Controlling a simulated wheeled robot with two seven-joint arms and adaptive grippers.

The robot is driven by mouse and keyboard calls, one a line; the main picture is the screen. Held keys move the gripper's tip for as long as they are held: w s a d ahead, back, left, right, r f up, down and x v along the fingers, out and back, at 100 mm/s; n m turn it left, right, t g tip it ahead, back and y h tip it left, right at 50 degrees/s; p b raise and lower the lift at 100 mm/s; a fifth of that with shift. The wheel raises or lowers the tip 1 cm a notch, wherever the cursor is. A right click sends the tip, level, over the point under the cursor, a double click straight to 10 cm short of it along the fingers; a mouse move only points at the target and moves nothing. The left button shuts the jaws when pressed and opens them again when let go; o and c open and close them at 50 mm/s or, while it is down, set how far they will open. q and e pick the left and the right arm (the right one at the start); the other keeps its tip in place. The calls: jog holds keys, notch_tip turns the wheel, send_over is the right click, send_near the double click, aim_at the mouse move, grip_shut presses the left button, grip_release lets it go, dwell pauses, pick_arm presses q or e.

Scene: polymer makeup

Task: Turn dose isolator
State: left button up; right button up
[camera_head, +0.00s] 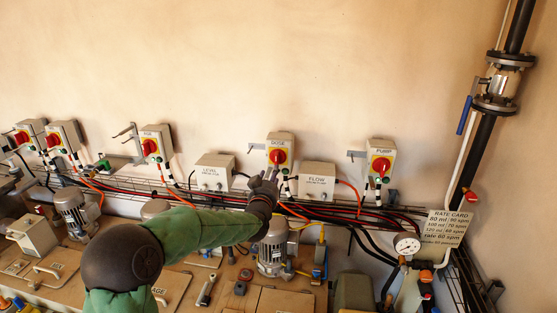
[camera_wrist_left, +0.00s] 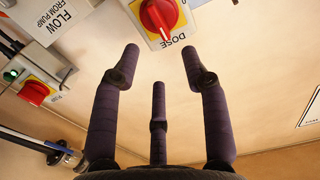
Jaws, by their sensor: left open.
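The dose isolator (camera_head: 279,150) is a pale box on the wall labelled DOSE, with a red rotary knob on a yellow plate. In the left wrist view its red knob (camera_wrist_left: 159,15) is at the top, seen upside down. My left gripper (camera_head: 266,176) is just below the isolator in the head view. In the wrist view its three dark fingers (camera_wrist_left: 160,70) are spread open and empty, with the knob beyond the fingertips and apart from them. My right gripper is not in view.
The FLOW box (camera_head: 317,180) and LEVEL box (camera_head: 215,173) flank the isolator below. The PUMP isolator (camera_head: 381,161) is to the right, and another red-knob isolator (camera_head: 156,144) is to the left. Cables and a wire tray run beneath. The wall above is clear.

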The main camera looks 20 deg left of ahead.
aim_at(277, 162)
pick_arm(q)
jog(key=x, duration=0.5)
jog(key=p+x, duration=0.1)
jog(key=x, duration=0.4)
jog(key=shift+w+d+f+p, duration=0.1)
jog(key=shift+f+p, duration=0.15)
jog(key=shift+p, duration=0.05)
grip_shut()
